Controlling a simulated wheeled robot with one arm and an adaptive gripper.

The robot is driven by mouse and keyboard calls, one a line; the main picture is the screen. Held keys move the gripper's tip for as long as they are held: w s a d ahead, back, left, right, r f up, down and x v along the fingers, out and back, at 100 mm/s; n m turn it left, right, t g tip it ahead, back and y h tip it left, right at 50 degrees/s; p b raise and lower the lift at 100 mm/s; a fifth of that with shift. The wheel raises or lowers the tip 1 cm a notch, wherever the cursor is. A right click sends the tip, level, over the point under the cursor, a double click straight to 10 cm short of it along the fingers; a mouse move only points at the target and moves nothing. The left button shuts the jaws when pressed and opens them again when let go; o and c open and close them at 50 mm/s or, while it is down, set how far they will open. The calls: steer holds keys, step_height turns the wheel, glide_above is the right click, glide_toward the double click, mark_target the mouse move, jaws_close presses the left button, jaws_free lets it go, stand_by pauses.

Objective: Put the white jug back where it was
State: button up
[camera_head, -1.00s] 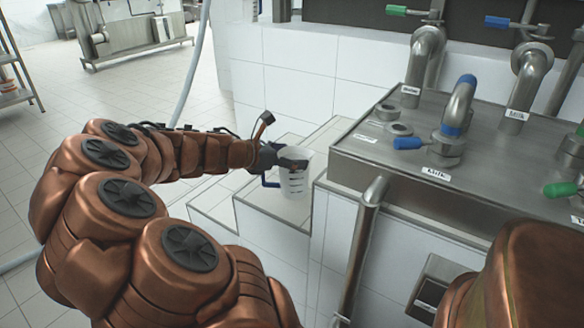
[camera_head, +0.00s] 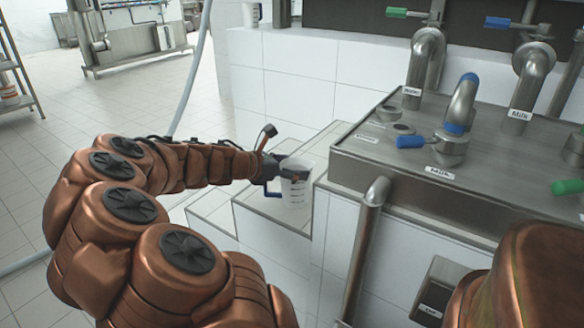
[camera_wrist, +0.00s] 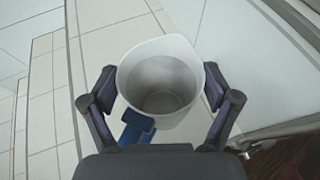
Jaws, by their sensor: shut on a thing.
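The white jug (camera_head: 296,188) has dark markings on its side and a blue handle (camera_head: 272,190). It is upright at the tiled steps, left of the steel counter. My gripper (camera_head: 290,172) is shut on the jug near its upper part. In the wrist view, the two fingers of my gripper (camera_wrist: 160,100) press on either side of the jug (camera_wrist: 160,48), which looks empty inside. Its blue handle (camera_wrist: 137,128) points toward my palm. I cannot tell whether the jug's base touches the step.
The tiled steps (camera_head: 260,222) are otherwise bare. The steel counter (camera_head: 390,165) with taps and a blue-handled valve (camera_head: 440,140) rises close on the right. A vertical steel pipe (camera_head: 362,250) stands at its front. Another white jug (camera_head: 251,14) stands on the tiled ledge behind.

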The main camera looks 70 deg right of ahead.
steer(key=o, duration=1.5)
steer(key=shift+r, duration=0.1)
steer(key=shift+w+a+r, duration=0.2)
steer(key=shift+a, duration=0.05)
steer(key=p+v, duration=0.3)
steer(key=v, duration=0.8)
steer(key=shift+w+a, duration=0.1)
steer(key=shift+a, duration=0.05)
